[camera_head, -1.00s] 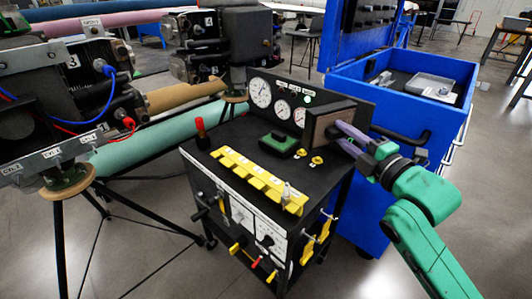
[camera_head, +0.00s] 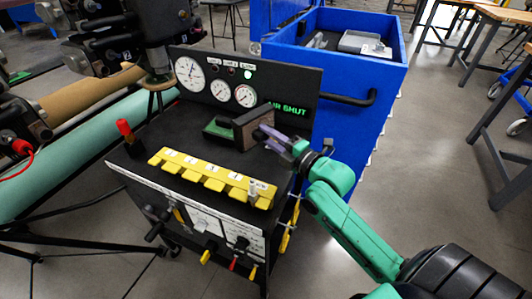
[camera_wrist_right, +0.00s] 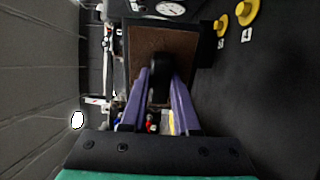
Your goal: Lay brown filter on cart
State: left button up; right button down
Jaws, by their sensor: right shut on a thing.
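The brown filter (camera_head: 262,118), a brown panel in a dark frame, is held at the cart's right side in front of the gauge panel. My right gripper (camera_head: 276,139) has its purple fingers shut on it. In the right wrist view the brown face of the filter (camera_wrist_right: 140,42) fills the upper middle, with the fingers (camera_wrist_right: 161,78) closed on a dark handle-like part. The filter stands tilted, not flat; I cannot tell whether it touches the cart. The black cart (camera_head: 140,160) carries gauges at its back. My left gripper is out of view.
On the cart are a yellow slotted block (camera_head: 205,176), a green-and-black part (camera_head: 218,129) just left of the filter and a red-topped lever (camera_head: 125,128). A blue tool chest (camera_head: 340,75) stands behind to the right. Teal and tan pipes lie to the left.

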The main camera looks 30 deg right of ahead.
notch_tip(320, 180, down, 6)
jog(key=shift+f+b, duration=0.1)
jog(key=shift+b, duration=0.2)
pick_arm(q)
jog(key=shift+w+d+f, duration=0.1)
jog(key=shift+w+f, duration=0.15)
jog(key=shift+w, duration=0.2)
pick_arm(e)
jog(key=shift+s+f, duration=0.1)
jog(key=shift+f, duration=0.05)
jog(key=c, duration=0.7)
grip_release()
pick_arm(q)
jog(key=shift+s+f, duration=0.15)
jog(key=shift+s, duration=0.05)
pick_arm(e)
jog(key=shift+o, duration=0.2)
